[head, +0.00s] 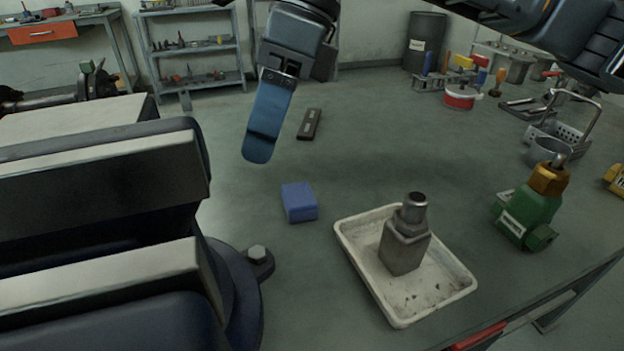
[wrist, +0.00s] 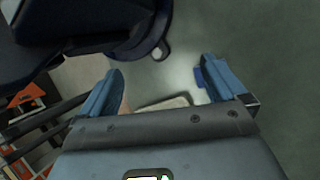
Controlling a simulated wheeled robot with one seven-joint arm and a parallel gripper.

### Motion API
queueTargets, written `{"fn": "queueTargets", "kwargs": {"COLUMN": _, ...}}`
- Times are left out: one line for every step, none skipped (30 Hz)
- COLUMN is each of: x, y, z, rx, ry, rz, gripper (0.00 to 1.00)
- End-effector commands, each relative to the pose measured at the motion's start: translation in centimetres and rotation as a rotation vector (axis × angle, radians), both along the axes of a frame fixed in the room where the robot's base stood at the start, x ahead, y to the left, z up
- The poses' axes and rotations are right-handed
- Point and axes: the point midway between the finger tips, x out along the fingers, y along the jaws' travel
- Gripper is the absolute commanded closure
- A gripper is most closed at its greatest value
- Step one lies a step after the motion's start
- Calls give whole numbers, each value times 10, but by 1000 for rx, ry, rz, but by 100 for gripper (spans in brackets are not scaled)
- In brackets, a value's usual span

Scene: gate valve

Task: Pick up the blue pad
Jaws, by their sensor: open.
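The blue pad (head: 299,201) is a small blue block lying flat on the grey-green bench, between the vise and the white tray. In the head view, my gripper (head: 264,135) hangs above the bench, behind and a little left of the pad, apart from it. Only one long blue finger shows clearly there. In the wrist view, my gripper (wrist: 161,66) has its two blue fingers spread wide with nothing between them. A bit of the blue pad (wrist: 198,78) shows beside the right finger, which hides the rest.
A large dark vise (head: 100,190) fills the left front. A white tray (head: 435,292) with a metal valve part (head: 404,246) stands right of the pad. A green valve body (head: 532,207) is further right. A dark flat bar (head: 309,124) lies behind. The bench around the pad is clear.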

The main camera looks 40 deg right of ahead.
Motion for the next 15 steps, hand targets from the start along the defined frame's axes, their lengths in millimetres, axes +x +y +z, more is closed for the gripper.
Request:
{"fn": "queueTargets", "kwargs": {"x": 5, "y": -2, "z": -16, "rx": -108, "ry": -23, "rz": 58, "gripper": 2}}
{"fn": "queueTargets", "kwargs": {"x": 8, "y": -5, "z": -24, "rx": -166, "ry": -34, "rz": 90, "gripper": 2}}
{"fn": "queueTargets", "kwargs": {"x": 12, "y": -8, "z": -32, "rx": -235, "ry": -51, "rz": 129, "gripper": 2}}
{"fn": "queueTargets", "kwargs": {"x": 14, "y": -11, "z": -37, "rx": -281, "ry": -60, "rz": 156, "gripper": 2}}
{"fn": "queueTargets", "kwargs": {"x": 16, "y": -14, "z": -41, "rx": -321, "ry": -68, "rz": 179, "gripper": 2}}
{"fn": "queueTargets", "kwargs": {"x": 19, "y": -18, "z": -45, "rx": -367, "ry": -78, "rz": 206, "gripper": 2}}
{"fn": "queueTargets", "kwargs": {"x": 21, "y": -20, "z": -48, "rx": -397, "ry": -84, "rz": 222, "gripper": 2}}
{"fn": "queueTargets", "kwargs": {"x": 23, "y": -22, "z": -49, "rx": -419, "ry": -88, "rz": 236, "gripper": 2}}
{"fn": "queueTargets", "kwargs": {"x": 24, "y": -25, "z": -51, "rx": -442, "ry": -92, "rz": 249, "gripper": 2}}
{"fn": "queueTargets", "kwargs": {"x": 25, "y": -26, "z": -53, "rx": -455, "ry": -94, "rz": 255, "gripper": 2}}
{"fn": "queueTargets", "kwargs": {"x": 25, "y": -27, "z": -54, "rx": -463, "ry": -96, "rz": 260, "gripper": 2}}
{"fn": "queueTargets", "kwargs": {"x": 26, "y": -27, "z": -57, "rx": -468, "ry": -97, "rz": 264, "gripper": 2}}
{"fn": "queueTargets", "kwargs": {"x": 26, "y": -27, "z": -60, "rx": -470, "ry": -96, "rz": 266, "gripper": 2}}
{"fn": "queueTargets", "kwargs": {"x": 26, "y": -27, "z": -63, "rx": -469, "ry": -96, "rz": 266, "gripper": 2}}
{"fn": "queueTargets", "kwargs": {"x": 25, "y": -27, "z": -67, "rx": -469, "ry": -96, "rz": 266, "gripper": 2}}
